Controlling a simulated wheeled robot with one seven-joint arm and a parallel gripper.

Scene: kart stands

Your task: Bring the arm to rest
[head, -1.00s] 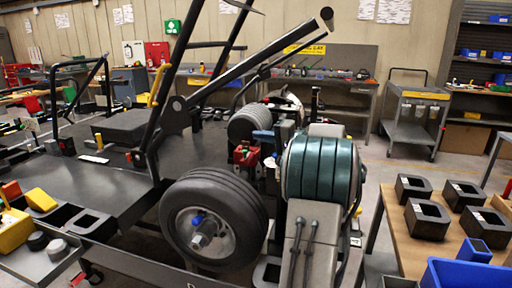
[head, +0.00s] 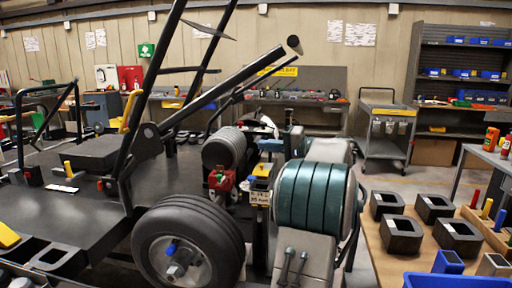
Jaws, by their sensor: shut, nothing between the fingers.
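My gripper does not show in the head view, and I cannot make out my arm for sure. A kart stands close in front, with a black tyre (head: 190,245) on a grey hub with a blue centre. Beside the tyre is a rounded part with teal bands (head: 310,197), above a grey block (head: 303,257). Black tubes (head: 218,90) rise at a slant over the kart's flat dark deck (head: 75,215).
At the right, a wooden table (head: 384,238) carries several black square blocks (head: 400,234) and a blue bin (head: 455,281). A grey cart (head: 385,148) and shelving (head: 462,65) stand behind. Some floor (head: 410,180) is clear between the table and the cart.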

